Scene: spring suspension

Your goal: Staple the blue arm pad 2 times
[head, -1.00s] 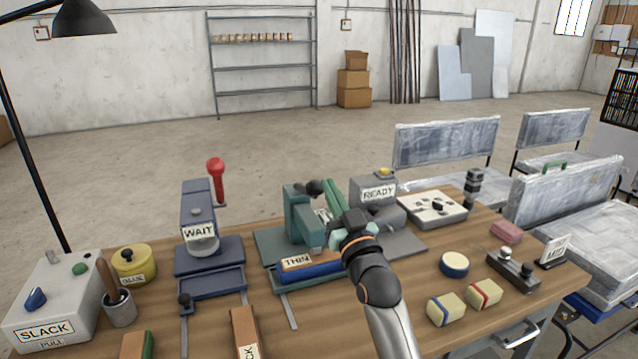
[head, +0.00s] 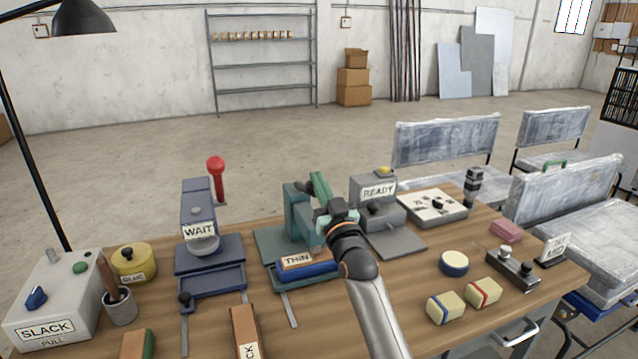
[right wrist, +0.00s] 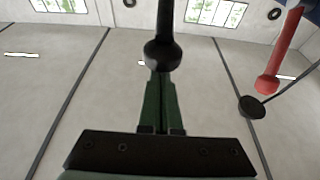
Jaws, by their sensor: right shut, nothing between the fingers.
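The blue arm pad (head: 318,272), with a wooden top marked THIN, lies at the front of the green stapling machine (head: 300,215) in the head view. My right gripper (head: 318,182) is over the upper part of this machine, its green fingers shut and empty. In the right wrist view the shut fingers (right wrist: 160,100) point at a dark round knob (right wrist: 163,55) on a dark rod, just beyond the fingertips. I cannot tell whether they touch. My left gripper is not in view.
Left of the machine stands a blue press marked WAIT (head: 198,232) with a red-knobbed lever (head: 216,175). A grey unit marked READY (head: 376,190) with a yellow light stands close on the right. The front right tabletop has several small blocks.

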